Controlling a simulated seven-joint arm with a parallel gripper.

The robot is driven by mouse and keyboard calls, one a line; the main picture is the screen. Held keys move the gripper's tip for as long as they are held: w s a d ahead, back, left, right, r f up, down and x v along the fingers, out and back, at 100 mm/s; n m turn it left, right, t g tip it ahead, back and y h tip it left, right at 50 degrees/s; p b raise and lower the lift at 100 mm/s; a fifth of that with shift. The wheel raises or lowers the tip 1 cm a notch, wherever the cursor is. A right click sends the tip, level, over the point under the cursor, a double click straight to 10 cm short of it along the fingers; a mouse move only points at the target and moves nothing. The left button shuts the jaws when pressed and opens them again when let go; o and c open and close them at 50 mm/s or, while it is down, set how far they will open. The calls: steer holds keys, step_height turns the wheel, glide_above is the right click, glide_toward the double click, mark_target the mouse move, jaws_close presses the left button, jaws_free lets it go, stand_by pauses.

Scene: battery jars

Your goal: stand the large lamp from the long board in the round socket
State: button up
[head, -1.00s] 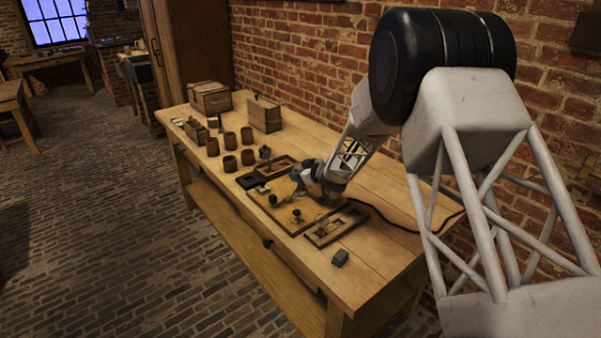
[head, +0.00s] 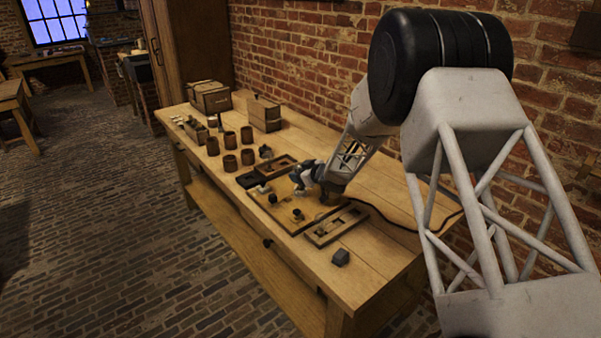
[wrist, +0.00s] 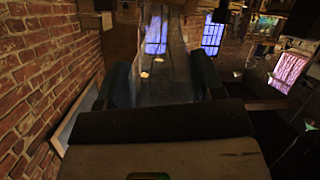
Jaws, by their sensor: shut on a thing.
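My gripper (head: 300,178) is low over the back part of a flat wooden board (head: 285,218) on the bench. In the wrist view its two dark fingers (wrist: 164,88) are shut on a clear glass body, which I take to be the large lamp (wrist: 165,70). The lamp is too small to make out in the head view. A long narrow board (head: 318,238) with recesses lies at the near right of the flat board. Small dark round fittings (head: 272,198) and a brass-toned one (head: 297,213) sit on the flat board. I cannot tell which is the round socket.
Several brown jars (head: 229,141) stand on the bench left of the gripper. Wooden boxes (head: 264,114) stand farther back. A small grey block (head: 340,257) lies near the front right. A dark cable (head: 385,218) runs across the right side, where the bench is mostly clear.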

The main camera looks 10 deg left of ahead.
steer(key=shift+f, duration=0.3)
steer(key=o, duration=0.7)
steer(key=shift+o, duration=0.2)
steer(key=shift+s+d+r, duration=0.1)
steer(key=v, duration=1)
steer(key=shift+s+d, duration=0.2)
steer(key=shift+d, duration=0.05)
stand_by(0.5)
steer(key=shift+r, duration=0.15)
stand_by(0.4)
